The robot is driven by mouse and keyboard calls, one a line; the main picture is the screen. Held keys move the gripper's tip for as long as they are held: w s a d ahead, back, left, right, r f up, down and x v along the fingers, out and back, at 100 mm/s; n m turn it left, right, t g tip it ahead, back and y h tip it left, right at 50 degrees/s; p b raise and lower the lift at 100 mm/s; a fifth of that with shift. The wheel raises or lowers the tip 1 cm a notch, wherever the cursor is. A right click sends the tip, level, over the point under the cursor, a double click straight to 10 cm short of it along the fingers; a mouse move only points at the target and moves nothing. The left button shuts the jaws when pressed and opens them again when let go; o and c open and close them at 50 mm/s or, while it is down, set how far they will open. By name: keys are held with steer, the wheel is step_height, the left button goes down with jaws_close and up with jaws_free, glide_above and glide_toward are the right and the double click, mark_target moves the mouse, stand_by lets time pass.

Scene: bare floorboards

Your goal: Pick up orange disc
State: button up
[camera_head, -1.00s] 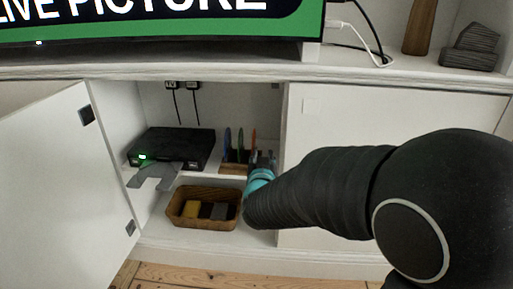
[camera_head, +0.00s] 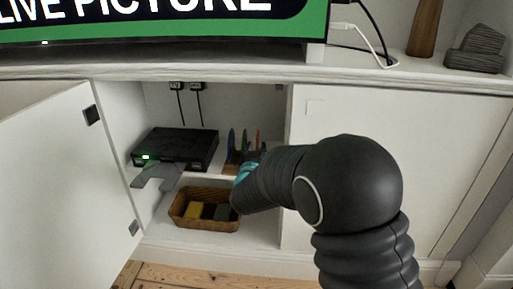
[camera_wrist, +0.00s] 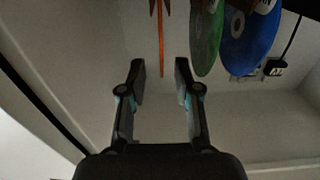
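The orange disc (camera_head: 257,136) stands on edge at the right end of a row of discs in the open cabinet, partly hidden behind my gripper. In the wrist view the orange disc (camera_wrist: 160,40) shows edge-on as a thin orange strip. It lies in line with the gap between my fingers and beyond their tips. My gripper (camera_wrist: 160,75) is open, with nothing between its fingers. In the head view my gripper (camera_head: 249,159) is in front of the disc row, its fingers hard to make out.
A green disc (camera_wrist: 206,42) and a blue disc (camera_wrist: 250,38) stand beside the orange one. A black box (camera_head: 178,147) shares the shelf. A basket (camera_head: 190,219) sits below. The open cabinet door (camera_head: 60,190) is left, the closed panel (camera_head: 400,130) right.

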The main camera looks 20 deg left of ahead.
steer(key=x, duration=0.2)
steer(key=f+x, duration=0.1)
steer(key=x, duration=0.1)
steer(key=shift+w+a, duration=0.1)
steer(key=shift+a, duration=0.05)
steer(key=shift+w, duration=0.4)
jaws_close()
